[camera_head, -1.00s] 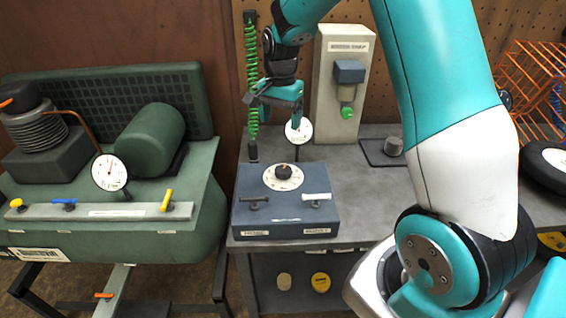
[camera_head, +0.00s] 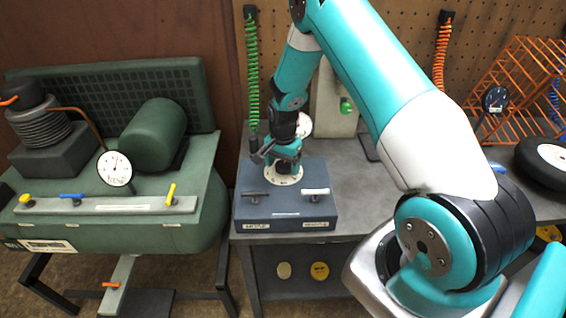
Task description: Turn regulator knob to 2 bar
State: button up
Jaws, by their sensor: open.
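The regulator box (camera_head: 284,213) is a blue-grey case on the front left of the grey bench. Its white dial ring (camera_head: 286,180) shows on the top face, and the dark knob at its middle is hidden behind my gripper. My gripper (camera_head: 283,170) is open and points down at the dial, right over the knob. I cannot tell whether its fingers touch the knob. A white gauge (camera_head: 304,126) behind the box is mostly covered by my arm, so its needle cannot be read.
A black lever (camera_head: 256,195) and a white lever (camera_head: 316,191) lie on the box top. The green compressor (camera_head: 170,235) with its gauge (camera_head: 115,168) stands to the left. The bench (camera_head: 365,197) is clear right of the box. A green coiled hose (camera_head: 252,75) hangs behind.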

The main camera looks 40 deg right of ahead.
jog(key=shift+f, duration=0.35)
jog(key=c, duration=0.9)
